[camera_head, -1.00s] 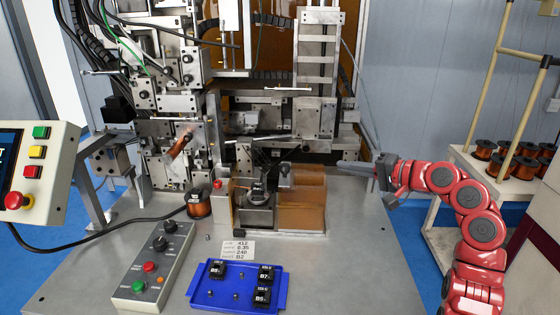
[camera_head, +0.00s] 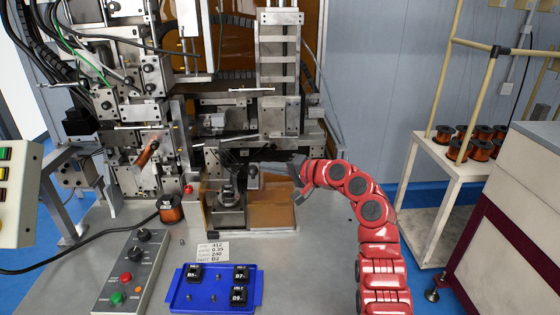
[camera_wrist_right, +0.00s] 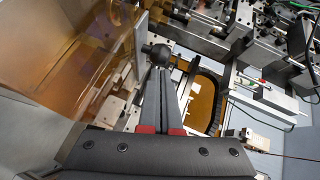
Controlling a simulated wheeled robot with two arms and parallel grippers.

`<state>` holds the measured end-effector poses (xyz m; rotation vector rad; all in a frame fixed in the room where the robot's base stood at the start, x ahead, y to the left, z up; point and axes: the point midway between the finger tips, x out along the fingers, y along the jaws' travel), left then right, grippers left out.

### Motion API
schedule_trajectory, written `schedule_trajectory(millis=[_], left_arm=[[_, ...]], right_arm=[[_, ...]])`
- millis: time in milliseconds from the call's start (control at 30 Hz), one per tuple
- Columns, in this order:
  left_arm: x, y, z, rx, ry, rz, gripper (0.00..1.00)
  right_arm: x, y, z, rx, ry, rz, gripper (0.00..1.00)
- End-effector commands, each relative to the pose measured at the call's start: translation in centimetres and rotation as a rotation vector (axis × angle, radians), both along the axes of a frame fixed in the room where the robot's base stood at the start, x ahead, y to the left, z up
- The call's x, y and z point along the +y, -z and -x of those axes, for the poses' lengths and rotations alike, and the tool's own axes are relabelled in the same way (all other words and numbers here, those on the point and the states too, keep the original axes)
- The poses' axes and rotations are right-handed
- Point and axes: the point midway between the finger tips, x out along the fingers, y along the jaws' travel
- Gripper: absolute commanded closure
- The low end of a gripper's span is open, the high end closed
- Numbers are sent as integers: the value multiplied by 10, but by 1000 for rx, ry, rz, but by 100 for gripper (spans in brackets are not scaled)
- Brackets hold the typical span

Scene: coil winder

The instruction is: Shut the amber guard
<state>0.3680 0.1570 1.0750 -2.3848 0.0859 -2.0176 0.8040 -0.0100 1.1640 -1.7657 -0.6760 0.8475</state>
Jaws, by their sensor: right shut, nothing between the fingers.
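The amber guard (camera_head: 268,214), a clear orange cover, stands on the table right of the black winding part (camera_head: 228,192), which is in plain view. A dark round knob (camera_head: 252,171) shows at its upper left. My right gripper (camera_head: 264,166) reaches in from the right above the guard, its tips near the knob. In the right wrist view the gripper (camera_wrist_right: 163,72) is shut and empty, its tips just by the black ball knob (camera_wrist_right: 159,54); I cannot tell whether they touch. The guard (camera_wrist_right: 60,60) fills the left of that view. My left gripper is out of view.
The winder frame (camera_head: 150,95) rises behind and left of the guard. A blue tray (camera_head: 215,302) with black parts, a button box (camera_head: 132,272) and a copper spool (camera_head: 171,209) are in front. The table right of the guard is partly covered by my right arm.

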Motion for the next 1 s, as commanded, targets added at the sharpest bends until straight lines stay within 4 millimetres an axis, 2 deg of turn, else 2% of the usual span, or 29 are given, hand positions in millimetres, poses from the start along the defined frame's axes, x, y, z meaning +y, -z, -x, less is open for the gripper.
schedule_trajectory(millis=[367, 467, 567, 800, 900, 1000], left_arm=[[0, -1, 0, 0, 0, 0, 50], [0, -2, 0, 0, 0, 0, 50], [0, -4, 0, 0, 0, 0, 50], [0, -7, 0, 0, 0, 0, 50], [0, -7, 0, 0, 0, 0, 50], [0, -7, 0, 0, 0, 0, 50]], right_arm=[[2, 1, 0, 2, 0, -1, 100], [12, 1, 1, 2, -3, -2, 100], [34, 1, 1, 3, -4, -1, 100], [103, 0, 1, 3, -4, -3, 100], [124, 1, 1, 4, -4, -2, 100], [134, 2, 0, 3, -1, 1, 100]])
